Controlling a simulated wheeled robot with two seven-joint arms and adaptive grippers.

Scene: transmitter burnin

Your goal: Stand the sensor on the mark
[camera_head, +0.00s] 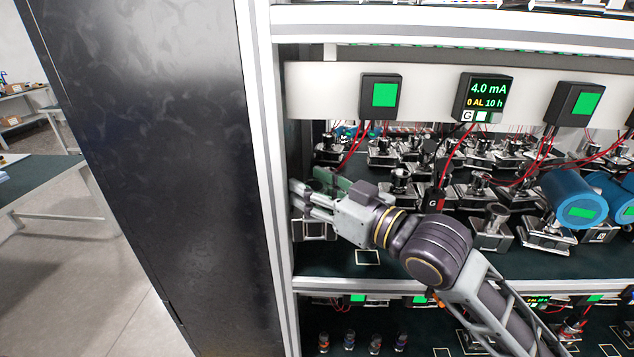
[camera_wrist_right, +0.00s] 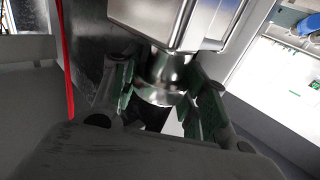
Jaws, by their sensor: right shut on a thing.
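My right gripper (camera_head: 318,196) is at the left end of the middle shelf, beside the upright post. In the right wrist view its green-padded fingers (camera_wrist_right: 165,108) are shut around the round metal neck of the sensor (camera_wrist_right: 168,70). The sensor's blocky metal base (camera_wrist_right: 185,18) shows beyond the fingers. In the head view a squarish metal part (camera_head: 313,231) shows just below the gripper; the fingers hide much of it. A pale square outline (camera_head: 367,257) is marked on the dark shelf mat, to the right of and nearer than the gripper. My left gripper is not in view.
Several metal sensors (camera_head: 492,228) crowd the shelf behind and right of my arm. Blue round-headed transmitters (camera_head: 570,197) stand at the right. Red wires hang from black display boxes (camera_head: 483,97). A dark cabinet (camera_head: 165,150) stands left of the post (camera_head: 262,150).

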